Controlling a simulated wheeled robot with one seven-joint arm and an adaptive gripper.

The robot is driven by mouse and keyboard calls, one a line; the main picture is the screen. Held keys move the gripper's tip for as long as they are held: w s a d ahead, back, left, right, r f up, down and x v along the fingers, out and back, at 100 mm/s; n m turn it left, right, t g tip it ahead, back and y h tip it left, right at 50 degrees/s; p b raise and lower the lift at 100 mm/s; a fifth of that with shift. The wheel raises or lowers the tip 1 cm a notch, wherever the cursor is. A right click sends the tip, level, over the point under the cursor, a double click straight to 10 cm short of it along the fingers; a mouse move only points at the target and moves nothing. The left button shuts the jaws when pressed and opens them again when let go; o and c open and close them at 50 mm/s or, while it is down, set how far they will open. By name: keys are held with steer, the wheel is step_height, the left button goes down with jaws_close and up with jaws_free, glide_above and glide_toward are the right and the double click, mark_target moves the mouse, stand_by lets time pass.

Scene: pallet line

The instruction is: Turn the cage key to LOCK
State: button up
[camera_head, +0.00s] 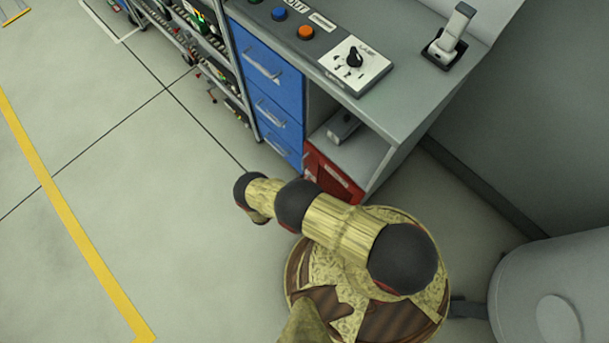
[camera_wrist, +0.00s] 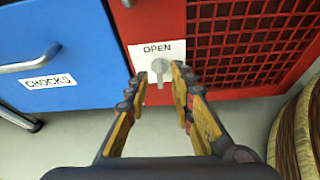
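The cage key (camera_wrist: 159,68) is a small grey knob on a white plate (camera_wrist: 174,50) marked OPEN, on the red cage front. Its narrow part hangs downward in the wrist view. No LOCK mark is readable. My gripper (camera_wrist: 160,77) is open, with one fingertip on each side of the key in the picture. I cannot tell whether either finger touches it. In the head view the red cage (camera_head: 330,178) shows below the counter, partly behind my arm. The key and my gripper are hidden there.
Blue drawers (camera_head: 268,75) stand beside the cage; one front (camera_wrist: 50,55) is labelled CHOCKS. The counter above carries coloured buttons, a dial panel (camera_head: 349,66) and a lever (camera_head: 452,35). A small grey object (camera_head: 341,127) lies in the open shelf. The floor at left is clear.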

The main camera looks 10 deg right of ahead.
steer(key=shift+x, duration=1)
steer(key=shift+c, duration=1.2)
jaws_close()
